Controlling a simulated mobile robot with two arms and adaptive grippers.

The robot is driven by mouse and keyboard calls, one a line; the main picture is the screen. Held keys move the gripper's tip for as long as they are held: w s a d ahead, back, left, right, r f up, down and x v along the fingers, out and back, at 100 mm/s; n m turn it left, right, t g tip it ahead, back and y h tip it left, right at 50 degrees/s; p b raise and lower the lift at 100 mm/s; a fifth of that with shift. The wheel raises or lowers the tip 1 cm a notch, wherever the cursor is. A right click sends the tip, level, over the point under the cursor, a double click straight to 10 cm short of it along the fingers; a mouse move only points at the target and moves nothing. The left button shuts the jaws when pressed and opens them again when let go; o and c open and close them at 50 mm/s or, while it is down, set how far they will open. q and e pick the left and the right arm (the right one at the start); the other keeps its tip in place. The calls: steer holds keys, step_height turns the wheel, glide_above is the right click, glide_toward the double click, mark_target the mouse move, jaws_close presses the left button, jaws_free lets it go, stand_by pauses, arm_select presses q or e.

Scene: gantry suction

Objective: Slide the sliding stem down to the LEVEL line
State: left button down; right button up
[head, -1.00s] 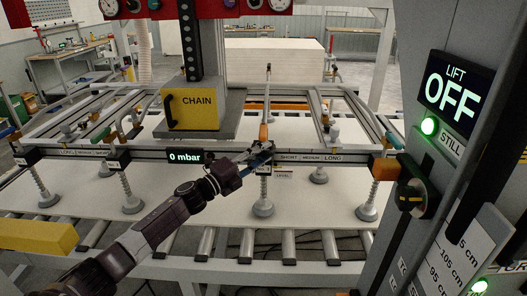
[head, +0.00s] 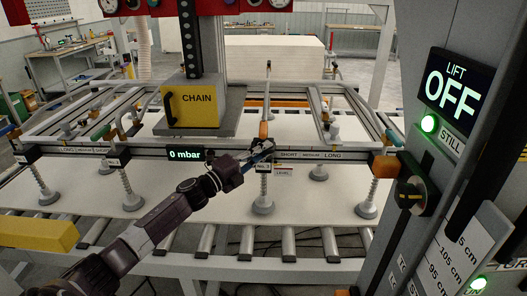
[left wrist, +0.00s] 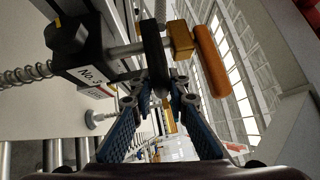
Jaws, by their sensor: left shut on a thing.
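In the left wrist view, the grey stem rod (left wrist: 127,50) runs from the block labelled No. 3 (left wrist: 92,77) to a black collar (left wrist: 154,48), with the brass block and orange grip (left wrist: 208,55) beyond. My left gripper (head: 264,151) is at the stem near the beam; its blue fingers (left wrist: 158,95) are shut on the black collar. The LEVEL label (head: 284,168) is small and hard to read. My right gripper is not in view.
The beam (head: 320,156) bears SHORT, MEDIUM and LONG marks and a 0 mbar display (head: 185,153). A yellow CHAIN box (head: 195,107) stands behind it. A grey column with a LIFT OFF sign (head: 457,90) fills the right. Rollers lie in front.

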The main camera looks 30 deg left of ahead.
arm_select(q)
step_height(320, 180, down, 2)
steer(key=shift+f+b, duration=0.15)
steer(key=shift+b, duration=0.85)
steer(key=c, duration=1.9)
jaws_free()
steer(key=shift+s, duration=0.1)
steer(key=v, duration=1.1)
steer(key=shift+s+a, duration=0.15)
steer(key=shift+s, duration=0.25)
